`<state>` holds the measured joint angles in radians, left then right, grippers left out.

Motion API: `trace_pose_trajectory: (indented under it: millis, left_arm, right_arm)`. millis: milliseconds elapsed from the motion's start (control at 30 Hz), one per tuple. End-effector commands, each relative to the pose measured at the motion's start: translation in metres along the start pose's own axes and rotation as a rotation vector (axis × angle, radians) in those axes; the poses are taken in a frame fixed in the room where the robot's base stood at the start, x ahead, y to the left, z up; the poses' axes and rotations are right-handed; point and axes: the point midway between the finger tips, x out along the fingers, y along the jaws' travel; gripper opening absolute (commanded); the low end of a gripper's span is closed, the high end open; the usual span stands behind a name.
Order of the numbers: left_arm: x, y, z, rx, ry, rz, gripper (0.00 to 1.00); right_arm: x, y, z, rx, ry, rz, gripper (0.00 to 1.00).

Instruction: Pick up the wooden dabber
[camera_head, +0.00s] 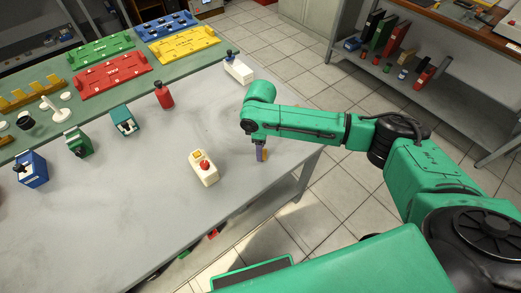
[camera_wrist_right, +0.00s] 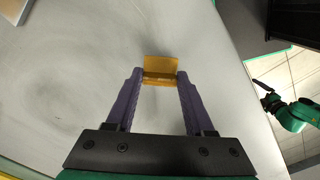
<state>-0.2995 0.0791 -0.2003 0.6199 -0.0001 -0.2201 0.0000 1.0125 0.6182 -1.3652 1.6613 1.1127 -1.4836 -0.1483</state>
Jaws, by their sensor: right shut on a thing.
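The wooden dabber (camera_wrist_right: 161,68) is a small yellow-brown block between the two purple fingertips in the wrist view. My right gripper (camera_wrist_right: 160,78) is shut on it, with a fingertip at each side. In the head view my right gripper (camera_head: 261,149) points down near the right edge of the grey table, with a bit of the dabber (camera_head: 265,155) showing at its fingers. I cannot tell whether the dabber touches the table. My left gripper is not in view.
A cream box with a red button (camera_head: 207,172) stands left of the gripper on the grey table (camera_head: 150,210). Coloured trays (camera_head: 113,78) lie on a green strip.

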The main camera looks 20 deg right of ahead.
Motion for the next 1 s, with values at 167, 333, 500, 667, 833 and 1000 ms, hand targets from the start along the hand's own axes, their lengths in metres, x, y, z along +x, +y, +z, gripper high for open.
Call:
trace_pose_trajectory:
  millis: [167,333,500,667,833,1000]
  left_arm:
    - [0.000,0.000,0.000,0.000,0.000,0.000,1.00]
    - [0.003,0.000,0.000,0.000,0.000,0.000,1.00]
    - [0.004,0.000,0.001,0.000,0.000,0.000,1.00]
    - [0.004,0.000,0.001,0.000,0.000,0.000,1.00]
    - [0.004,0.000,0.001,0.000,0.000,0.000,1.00]
    - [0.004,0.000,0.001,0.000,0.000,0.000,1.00]
  right_arm:
    - [-0.041,0.001,-0.001,-0.001,0.005,0.005,0.00]
    - [-0.106,0.001,-0.001,-0.002,0.005,0.007,0.00]
    - [-0.160,0.001,-0.001,0.000,0.004,0.005,0.00]
    - [-0.185,0.000,0.000,-0.001,0.002,0.002,0.00]
    - [-0.190,0.000,0.000,0.000,0.000,0.001,0.00]
    - [-0.190,0.000,0.000,0.000,0.000,0.001,0.34]
